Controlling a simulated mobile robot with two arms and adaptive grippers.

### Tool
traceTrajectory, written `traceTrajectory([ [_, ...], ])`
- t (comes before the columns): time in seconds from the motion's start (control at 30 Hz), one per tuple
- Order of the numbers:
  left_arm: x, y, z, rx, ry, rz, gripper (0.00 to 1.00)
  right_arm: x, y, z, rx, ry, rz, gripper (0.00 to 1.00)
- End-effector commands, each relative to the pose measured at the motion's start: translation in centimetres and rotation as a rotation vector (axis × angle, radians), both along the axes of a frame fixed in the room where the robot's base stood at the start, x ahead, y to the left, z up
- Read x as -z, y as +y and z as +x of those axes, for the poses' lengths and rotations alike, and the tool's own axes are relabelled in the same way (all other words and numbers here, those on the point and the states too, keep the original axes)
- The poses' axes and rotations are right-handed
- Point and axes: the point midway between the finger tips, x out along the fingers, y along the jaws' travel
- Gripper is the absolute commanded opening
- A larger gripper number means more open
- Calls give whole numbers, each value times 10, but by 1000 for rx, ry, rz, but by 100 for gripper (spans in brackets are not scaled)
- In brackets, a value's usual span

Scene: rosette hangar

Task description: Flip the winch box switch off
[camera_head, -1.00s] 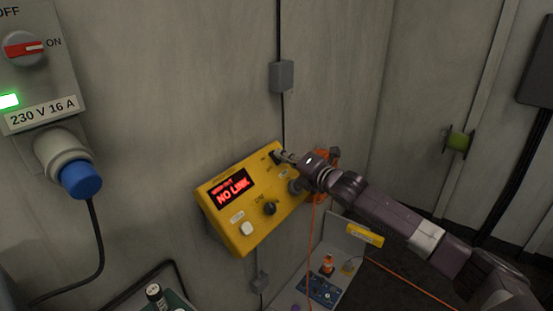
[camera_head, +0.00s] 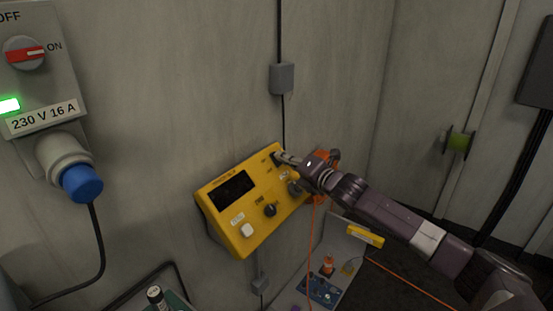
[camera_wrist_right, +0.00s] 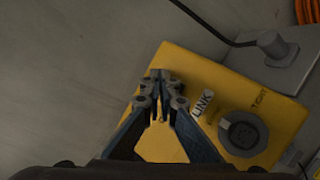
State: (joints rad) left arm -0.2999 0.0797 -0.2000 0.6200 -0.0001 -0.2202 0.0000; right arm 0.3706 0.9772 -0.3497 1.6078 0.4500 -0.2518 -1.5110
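The yellow winch box (camera_head: 219,221) is mounted tilted on the grey wall. Its display (camera_head: 232,189) is dark. My right gripper (camera_head: 281,157) reaches in from the right, with its fingertips at the box's upper right corner, where they cover the switch. In the right wrist view the fingertips (camera_wrist_right: 160,80) are together over the edge of the yellow box (camera_wrist_right: 205,70), left of the LINK label (camera_wrist_right: 202,103). I see nothing held between them. The switch's position cannot be made out. My left gripper is out of view.
A grey power panel with a red switch (camera_head: 25,53) at ON and a lit green lamp (camera_head: 9,105) is at the left, with a blue plug (camera_head: 82,183) below. An orange cable (camera_head: 312,220) hangs beside the box. A grey tray with small items (camera_head: 320,290) is below.

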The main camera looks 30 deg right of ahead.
Motion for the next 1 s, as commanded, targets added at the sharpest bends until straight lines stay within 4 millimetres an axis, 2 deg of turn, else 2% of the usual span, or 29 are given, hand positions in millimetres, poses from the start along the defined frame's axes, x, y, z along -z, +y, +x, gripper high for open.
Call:
traceTrajectory([
  [0.33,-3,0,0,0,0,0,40,0,3,-2,-7,4,2,0],
  [0.8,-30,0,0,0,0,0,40,-37,-10,-28,-4,0,-1,0],
  [1.0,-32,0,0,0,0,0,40,-41,-11,-31,-3,-3,1,0],
])
